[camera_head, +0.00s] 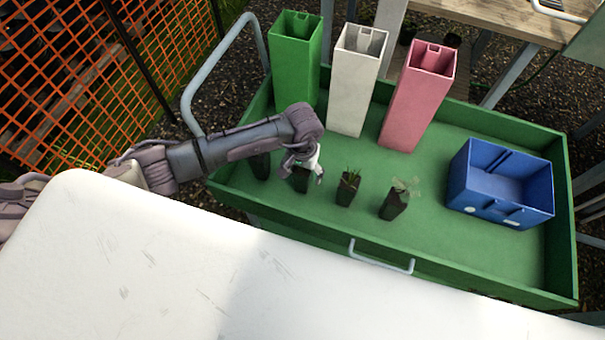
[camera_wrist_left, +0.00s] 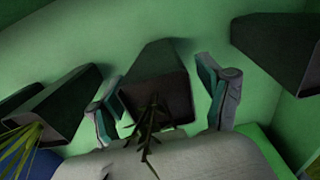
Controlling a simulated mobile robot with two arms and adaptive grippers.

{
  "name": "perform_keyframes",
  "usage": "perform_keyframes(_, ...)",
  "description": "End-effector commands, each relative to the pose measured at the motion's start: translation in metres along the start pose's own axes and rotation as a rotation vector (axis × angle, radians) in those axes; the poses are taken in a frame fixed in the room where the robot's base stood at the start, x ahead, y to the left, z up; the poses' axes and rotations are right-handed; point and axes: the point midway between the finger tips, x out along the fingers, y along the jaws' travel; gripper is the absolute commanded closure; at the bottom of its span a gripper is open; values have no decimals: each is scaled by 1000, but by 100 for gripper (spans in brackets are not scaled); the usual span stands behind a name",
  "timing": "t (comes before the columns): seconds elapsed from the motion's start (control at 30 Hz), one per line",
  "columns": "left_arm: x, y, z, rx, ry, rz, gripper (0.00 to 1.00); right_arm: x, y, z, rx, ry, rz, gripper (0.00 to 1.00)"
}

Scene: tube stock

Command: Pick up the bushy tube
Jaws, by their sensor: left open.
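My left gripper (camera_head: 303,172) is open above the second dark tube (camera_head: 300,185) from the left in the green tray. In the left wrist view the open fingers (camera_wrist_left: 162,103) stand on either side of that dark square tube (camera_wrist_left: 160,72). A dark plant with several narrow, spreading leaves (camera_wrist_left: 152,125) comes out of its mouth. No grip on the tube shows. In the head view the gripper hides most of this plant. Which plant counts as the bushy one is not certain from the frames. My right gripper is not in view.
Other dark tubes stand nearby: one with grassy leaves (camera_head: 347,188), one with pale spreading leaves (camera_head: 394,205), and one partly behind my arm (camera_head: 260,166). Green (camera_head: 294,58), white (camera_head: 355,85) and pink (camera_head: 415,100) tall containers line the tray's back. A blue bin (camera_head: 500,185) stands right.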

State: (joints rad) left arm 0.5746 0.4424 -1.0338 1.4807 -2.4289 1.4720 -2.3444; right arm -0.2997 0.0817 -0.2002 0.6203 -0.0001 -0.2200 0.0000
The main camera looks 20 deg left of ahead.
Motion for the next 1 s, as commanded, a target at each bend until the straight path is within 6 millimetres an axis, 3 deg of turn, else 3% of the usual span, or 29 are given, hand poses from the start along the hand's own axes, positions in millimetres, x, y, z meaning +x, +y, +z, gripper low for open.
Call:
perform_keyframes(0.17, 0, 0, 0, 1, 1, 0, 21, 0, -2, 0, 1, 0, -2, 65)
perform_keyframes(0.6, 0, 0, 0, 0, 0, 0, 94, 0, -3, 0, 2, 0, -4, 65)
perform_keyframes(1.0, -8, 0, -1, 2, 3, 1, 94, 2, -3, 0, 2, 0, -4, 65)
